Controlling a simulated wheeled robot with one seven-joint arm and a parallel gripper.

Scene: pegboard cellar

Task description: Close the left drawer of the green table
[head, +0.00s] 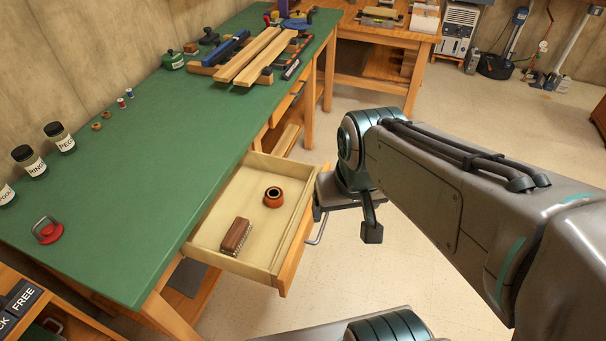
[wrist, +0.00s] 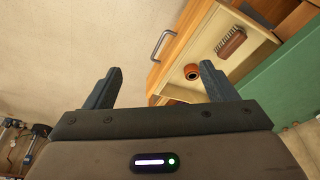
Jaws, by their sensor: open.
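The green table (head: 150,130) runs along the wall in the head view. Its left drawer (head: 226,262) is pulled well out; it also shows in the wrist view (wrist: 212,40). A brown brush (head: 236,236) and an orange-brown ring-shaped object (head: 273,197) lie inside it. The drawer's metal handle (head: 318,229) is on the wooden front, and in the wrist view the handle (wrist: 161,45) appears between and beyond the fingertips. My gripper (wrist: 157,80) is open and empty, facing the drawer front. In the head view my gripper (head: 328,200) is just outside that front, with its fingers partly hidden.
Wooden boards (head: 258,57) and tools lie toward the table's far end. Another wooden bench (head: 385,35) stands behind. The floor (head: 440,100) right of the table is clear.

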